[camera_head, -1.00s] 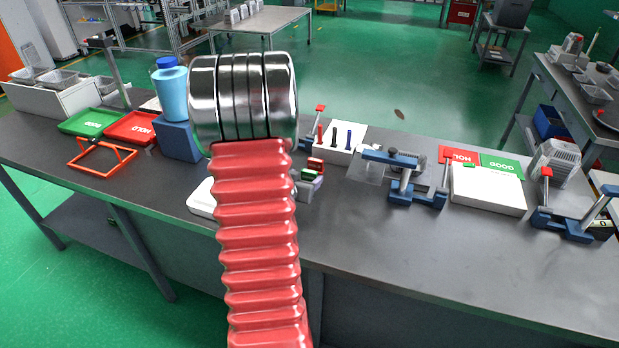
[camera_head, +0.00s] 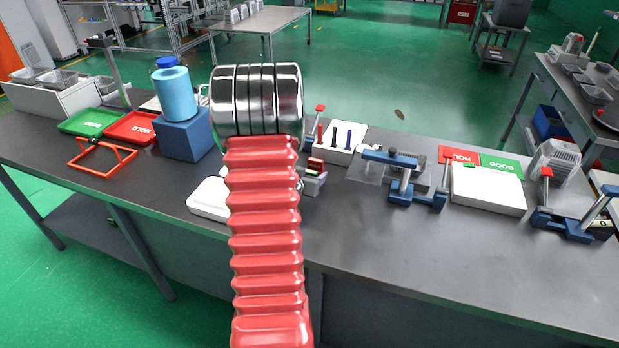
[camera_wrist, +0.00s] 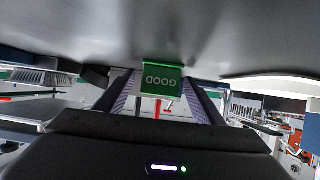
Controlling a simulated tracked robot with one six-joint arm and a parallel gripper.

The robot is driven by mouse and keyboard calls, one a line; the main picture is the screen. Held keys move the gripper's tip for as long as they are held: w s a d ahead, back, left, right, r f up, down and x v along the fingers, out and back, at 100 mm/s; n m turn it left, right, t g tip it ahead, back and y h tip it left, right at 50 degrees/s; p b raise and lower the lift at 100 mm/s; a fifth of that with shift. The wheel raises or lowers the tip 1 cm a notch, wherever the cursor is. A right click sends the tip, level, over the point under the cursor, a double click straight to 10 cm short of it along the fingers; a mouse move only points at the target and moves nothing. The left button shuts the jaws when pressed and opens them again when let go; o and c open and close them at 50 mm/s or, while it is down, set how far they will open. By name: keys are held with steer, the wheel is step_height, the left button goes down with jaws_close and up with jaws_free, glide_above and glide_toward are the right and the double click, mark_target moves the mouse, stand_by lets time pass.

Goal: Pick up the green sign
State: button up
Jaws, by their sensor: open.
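The green sign (camera_wrist: 161,80) marked GOOD shows in the wrist view, its lettering upside down. It lies in the gap between the two fingers of my gripper (camera_wrist: 162,92), with a finger on each side. My gripper is open and does not clamp the sign; I cannot tell how far the sign is from the fingertips. In the head view my red arm covers most of my gripper. A small green patch (camera_head: 313,173) shows just right of my arm, beside a red block (camera_head: 315,163); I cannot tell whether it is the same sign.
The grey bench (camera_head: 420,260) has free room along its front. A white box (camera_head: 488,190) has red HOLD and green GOOD plates behind it. A blue clamp fixture (camera_head: 405,180) stands right of my arm. A blue bottle (camera_head: 174,95) on a blue block stands left.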

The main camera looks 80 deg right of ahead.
mark_target(309, 171)
steer(key=shift+c, duration=0.2)
steer(key=c, duration=1.1)
steer(key=shift+r, duration=0.15)
step_height(309, 171, up, 10)
steer(key=shift+f, duration=0.15)
stand_by(0.5)
